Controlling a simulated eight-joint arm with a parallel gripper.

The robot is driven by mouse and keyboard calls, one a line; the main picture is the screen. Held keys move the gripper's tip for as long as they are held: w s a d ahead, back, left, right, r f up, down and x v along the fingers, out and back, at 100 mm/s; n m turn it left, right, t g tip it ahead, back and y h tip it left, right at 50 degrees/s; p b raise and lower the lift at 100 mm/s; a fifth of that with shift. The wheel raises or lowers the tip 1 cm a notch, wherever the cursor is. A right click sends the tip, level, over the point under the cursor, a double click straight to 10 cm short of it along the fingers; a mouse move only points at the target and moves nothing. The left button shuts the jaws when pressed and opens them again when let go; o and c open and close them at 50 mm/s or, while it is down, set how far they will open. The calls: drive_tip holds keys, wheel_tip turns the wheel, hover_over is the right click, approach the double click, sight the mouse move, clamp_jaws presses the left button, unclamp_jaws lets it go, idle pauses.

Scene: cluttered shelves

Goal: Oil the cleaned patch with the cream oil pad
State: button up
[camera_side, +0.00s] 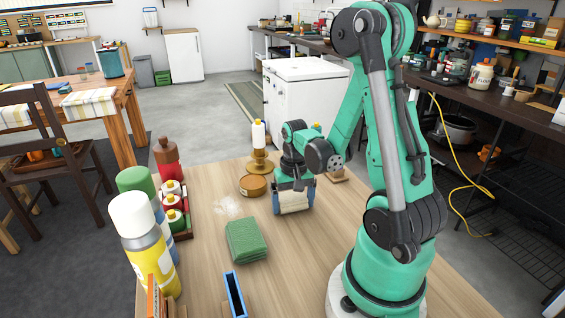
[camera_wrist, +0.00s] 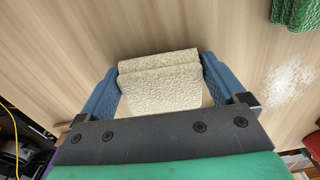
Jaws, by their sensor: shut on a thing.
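The cream oil pad (camera_side: 294,203) is between the blue fingers of my gripper (camera_side: 293,193), which is shut on it. In the wrist view the pad (camera_wrist: 160,82) shows a bumpy, folded cream surface between both fingers (camera_wrist: 158,78). I cannot tell whether the pad touches the wood. A white, speckled patch (camera_side: 228,207) lies on the wooden tabletop, left of my gripper and apart from the pad. It also shows at the right of the wrist view (camera_wrist: 288,85). A green ribbed pad (camera_side: 246,240) lies in front of the patch.
A round brown tin (camera_side: 253,185) and a candle holder (camera_side: 260,163) stand behind the patch. Bottles, a spray can (camera_side: 143,240) and a red tray of small jars (camera_side: 182,228) line the left edge. A blue open box (camera_side: 235,295) sits at the front.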

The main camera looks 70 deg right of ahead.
sight(300, 222)
drive_tip(key=shift+s+a+f, duration=0.1)
drive_tip(key=shift+s+a, duration=1.25)
drive_tip(key=shift+w+d, duration=0.45)
drive_tip(key=shift+w+d+f, duration=0.1)
drive_tip(key=shift+w+d, duration=0.2)
drive_tip(key=shift+c, duration=1.3)
drive_tip(key=shift+w+d, duration=2.85)
drive_tip(key=shift+c, duration=0.2)
drive_tip(key=shift+s+d, duration=0.15)
drive_tip(key=shift+s, duration=0.1)
drive_tip(key=shift+s+a, duration=2.65)
drive_tip(key=shift+a, duration=0.1)
drive_tip(key=shift+w+d, duration=0.95)
drive_tip(key=shift+d, duration=0.05)
drive_tip(key=shift+w+d+f, duration=0.1)
drive_tip(key=shift+w+d, duration=2.6)
drive_tip(key=shift+a+r, duration=0.1)
drive_tip(key=shift+r, duration=3.5)
